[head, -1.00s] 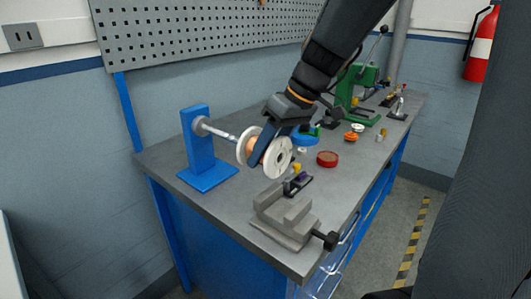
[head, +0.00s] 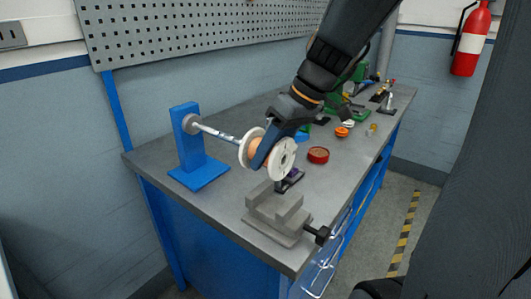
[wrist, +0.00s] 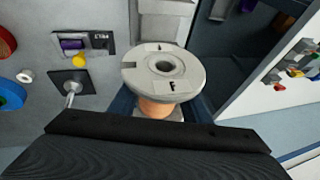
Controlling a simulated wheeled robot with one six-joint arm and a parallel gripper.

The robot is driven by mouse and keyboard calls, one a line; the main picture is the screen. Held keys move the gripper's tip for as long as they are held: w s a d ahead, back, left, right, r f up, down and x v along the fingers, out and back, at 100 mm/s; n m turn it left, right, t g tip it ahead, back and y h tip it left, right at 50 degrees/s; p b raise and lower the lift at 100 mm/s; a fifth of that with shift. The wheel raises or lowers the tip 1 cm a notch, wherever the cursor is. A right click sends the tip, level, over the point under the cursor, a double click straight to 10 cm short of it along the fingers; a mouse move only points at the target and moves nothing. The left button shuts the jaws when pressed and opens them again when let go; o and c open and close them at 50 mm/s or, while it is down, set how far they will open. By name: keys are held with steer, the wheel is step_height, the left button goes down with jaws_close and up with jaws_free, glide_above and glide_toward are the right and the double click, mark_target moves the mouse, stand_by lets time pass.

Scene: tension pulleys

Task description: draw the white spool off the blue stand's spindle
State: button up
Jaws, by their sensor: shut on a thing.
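The white spool (head: 281,158), wound with copper-coloured wire, is in my gripper (head: 263,152), whose blue fingers are shut around its wound middle. The blue stand (head: 193,150) is upright on the bench, left of the spool. Its metal spindle (head: 217,133) points right toward the spool's near-stand flange and meets it in the picture. I cannot tell whether the tip is still inside the bore. In the wrist view the spool's outer flange (wrist: 137,75) faces me with an open dark bore, and blue fingers flank the copper winding.
A grey vise (head: 276,218) stands on the bench below the spool. A red round tin (head: 318,155) and a small dark block with a purple part (head: 290,180) are close by. A perforated panel (head: 190,30) hangs on the wall behind.

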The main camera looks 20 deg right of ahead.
mark_target(281, 164)
steer(key=shift+s+d, duration=0.1)
steer(key=shift+s+d, duration=0.8)
steer(key=shift+s, duration=0.35)
steer(key=shift+s+d, duration=0.25)
steer(key=shift+s, duration=0.15)
